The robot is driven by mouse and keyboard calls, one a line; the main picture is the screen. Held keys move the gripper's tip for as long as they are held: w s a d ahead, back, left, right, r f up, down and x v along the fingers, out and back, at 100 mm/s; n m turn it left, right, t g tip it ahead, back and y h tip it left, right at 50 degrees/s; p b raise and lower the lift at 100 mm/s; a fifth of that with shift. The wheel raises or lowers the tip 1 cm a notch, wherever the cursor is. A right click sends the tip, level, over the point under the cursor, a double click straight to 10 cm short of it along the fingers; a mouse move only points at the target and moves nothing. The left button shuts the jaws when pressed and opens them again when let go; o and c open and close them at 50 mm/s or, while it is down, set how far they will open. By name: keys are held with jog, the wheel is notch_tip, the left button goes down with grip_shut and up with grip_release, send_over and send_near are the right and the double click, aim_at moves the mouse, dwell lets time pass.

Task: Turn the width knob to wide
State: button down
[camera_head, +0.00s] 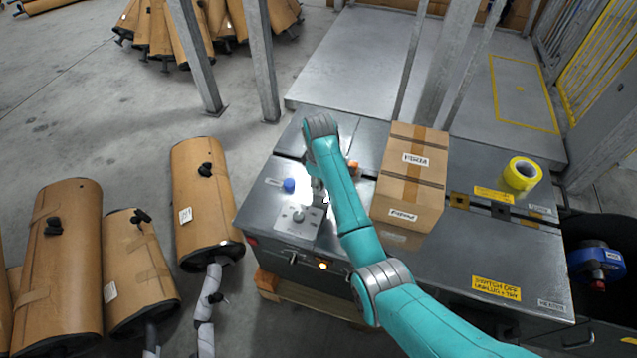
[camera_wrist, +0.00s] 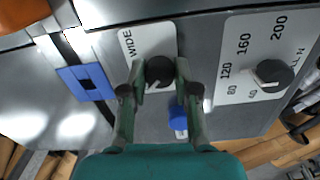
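The black width knob (camera_wrist: 160,71) sits on a pale plate marked WIDE (camera_wrist: 133,43) in the wrist view. My gripper (camera_wrist: 160,68) has one finger on each side of this knob, with the fingertips very close to it. I cannot tell whether they touch it. The knob's pointer is partly hidden, so its exact setting is unclear. In the head view my gripper (camera_head: 318,194) reaches down over the left end of the grey machine (camera_head: 262,208), and my arm hides part of that panel.
A second black dial (camera_wrist: 273,75) with numbers is to the right in the wrist view. A blue cap (camera_wrist: 179,118) lies close to the right finger. A cardboard box (camera_head: 410,180) and yellow tape roll (camera_head: 521,174) stand on the machine.

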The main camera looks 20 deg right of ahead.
jog(key=shift+m, duration=0.4)
jog(key=m, duration=0.3)
jog(key=shift+m, duration=0.3)
jog(key=m, duration=0.4)
jog(key=shift+m, duration=0.3)
jog(key=m, duration=0.4)
jog(key=shift+d, duration=0.1)
jog(key=shift+m, duration=2.5)
jog(key=c, duration=0.9)
grip_release()
jog(key=shift+o, duration=0.2)
jog(key=shift+r, duration=0.1)
